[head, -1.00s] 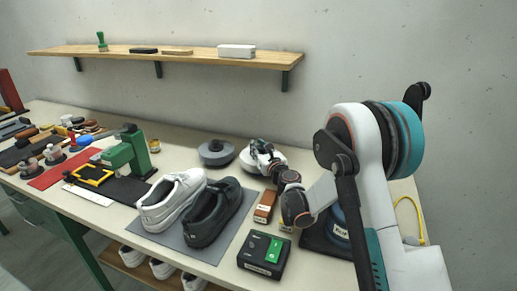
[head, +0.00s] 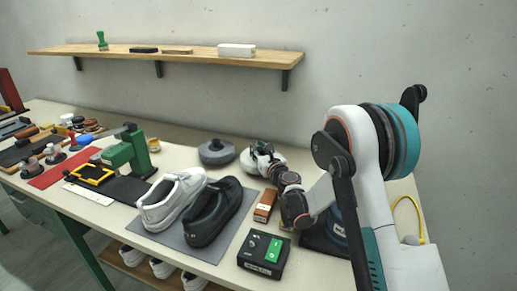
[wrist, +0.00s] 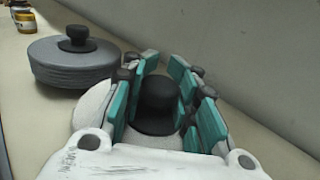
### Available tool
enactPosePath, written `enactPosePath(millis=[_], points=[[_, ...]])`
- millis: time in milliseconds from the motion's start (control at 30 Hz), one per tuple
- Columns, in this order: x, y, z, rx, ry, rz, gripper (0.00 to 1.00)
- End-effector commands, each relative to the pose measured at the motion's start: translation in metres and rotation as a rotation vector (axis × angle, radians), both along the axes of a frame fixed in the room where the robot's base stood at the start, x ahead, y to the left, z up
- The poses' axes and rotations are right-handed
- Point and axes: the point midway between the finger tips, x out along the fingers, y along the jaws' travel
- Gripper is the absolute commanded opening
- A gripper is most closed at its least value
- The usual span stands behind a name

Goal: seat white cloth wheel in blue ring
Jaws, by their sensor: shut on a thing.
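The white cloth wheel (head: 249,166) is at the back of the bench, right of a grey wheel. In the wrist view the white wheel (wrist: 88,112) is mostly hidden beneath my gripper (wrist: 165,88). My gripper's teal-padded fingers are shut around the dark knob (wrist: 158,94) on top of the wheel. In the head view my gripper (head: 262,150) is over the wheel, small and partly hidden by its own links. A blue round part (head: 337,226), seemingly the blue ring, sits at the right on a dark base, largely hidden behind my arm.
The grey wheel (head: 217,152) with a dark knob stands close left of the white one. A brown block (head: 265,206), a black box with a green switch (head: 262,254) and two shoes (head: 190,205) stand nearer the front. The wall is close behind.

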Motion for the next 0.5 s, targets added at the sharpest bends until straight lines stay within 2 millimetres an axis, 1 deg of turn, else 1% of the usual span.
enactPosePath(millis=[200, 233, 267, 300, 500], points=[[0.0000, 0.0000, -0.0039, 0.000, 0.000, 0.000, 0.00], [0.0000, 0.0000, -0.0038, 0.000, 0.000, 0.000, 0.27], [0.0000, 0.0000, -0.0037, 0.000, 0.000, 0.000, 0.34], [0.0000, 0.0000, -0.0037, 0.000, 0.000, 0.000, 0.36], [-0.0001, 0.0000, -0.0038, 0.000, 0.000, 0.000, 0.36]])
